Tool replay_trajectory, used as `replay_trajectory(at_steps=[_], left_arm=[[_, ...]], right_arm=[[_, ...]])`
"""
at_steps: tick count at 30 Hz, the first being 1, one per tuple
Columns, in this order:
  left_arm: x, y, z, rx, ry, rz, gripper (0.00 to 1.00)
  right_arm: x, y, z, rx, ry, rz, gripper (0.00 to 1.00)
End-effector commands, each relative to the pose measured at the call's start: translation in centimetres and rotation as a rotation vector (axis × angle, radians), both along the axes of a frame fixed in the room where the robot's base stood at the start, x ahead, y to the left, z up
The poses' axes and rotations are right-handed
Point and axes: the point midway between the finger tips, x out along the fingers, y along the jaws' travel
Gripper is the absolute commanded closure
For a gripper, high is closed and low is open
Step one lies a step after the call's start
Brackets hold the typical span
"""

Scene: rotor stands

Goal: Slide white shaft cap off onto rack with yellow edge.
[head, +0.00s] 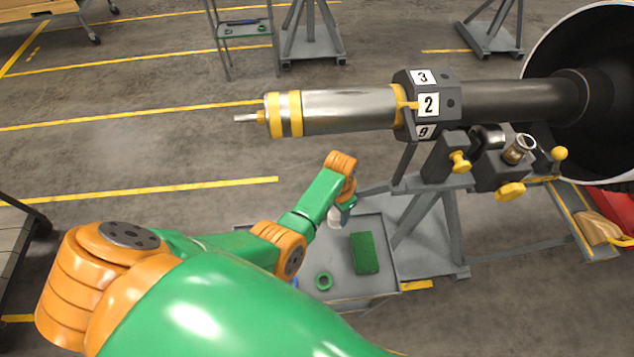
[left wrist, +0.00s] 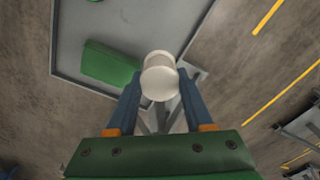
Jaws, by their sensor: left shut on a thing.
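The white shaft cap (left wrist: 160,77) is a smooth rounded cylinder between the two blue fingers of my left gripper (left wrist: 161,88) in the left wrist view. The fingers are shut on it. In the head view my left gripper (head: 346,205) is low, below the shaft, and a small part of the white cap (head: 335,217) shows beside it. The silver shaft (head: 350,111) with yellow rings lies level above, its thin left tip bare. A grey tray (head: 345,294) is below the gripper. A rack with a yellow edge (head: 566,212) stands at the right. My right gripper is not in view.
A green block (head: 365,253) and a green ring (head: 323,280) lie on the grey tray. The rotor stand (head: 430,235) with yellow knobs is right of my left gripper. A small shelf (head: 245,42) stands at the back.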

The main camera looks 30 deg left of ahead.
Motion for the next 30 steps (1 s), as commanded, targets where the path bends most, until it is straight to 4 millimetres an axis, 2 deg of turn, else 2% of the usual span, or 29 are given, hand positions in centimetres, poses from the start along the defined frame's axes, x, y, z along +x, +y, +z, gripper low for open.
replay_trajectory(at_steps=[3, 8, 21, 30], left_arm=[[-0.2, -1.3, 0.3, 0.012, 0.026, -0.027, 0.89], [-0.3, -1.4, -0.8, 0.015, 0.029, -0.029, 0.89], [-0.3, -1.4, -6.6, 0.015, 0.028, -0.026, 0.89], [-0.3, -1.3, -6.6, 0.015, 0.028, -0.026, 0.89]], right_arm=[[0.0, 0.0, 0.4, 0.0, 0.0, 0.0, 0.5], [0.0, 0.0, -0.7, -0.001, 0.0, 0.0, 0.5], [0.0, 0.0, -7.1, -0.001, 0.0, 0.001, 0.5], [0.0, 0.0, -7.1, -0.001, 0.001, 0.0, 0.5]])
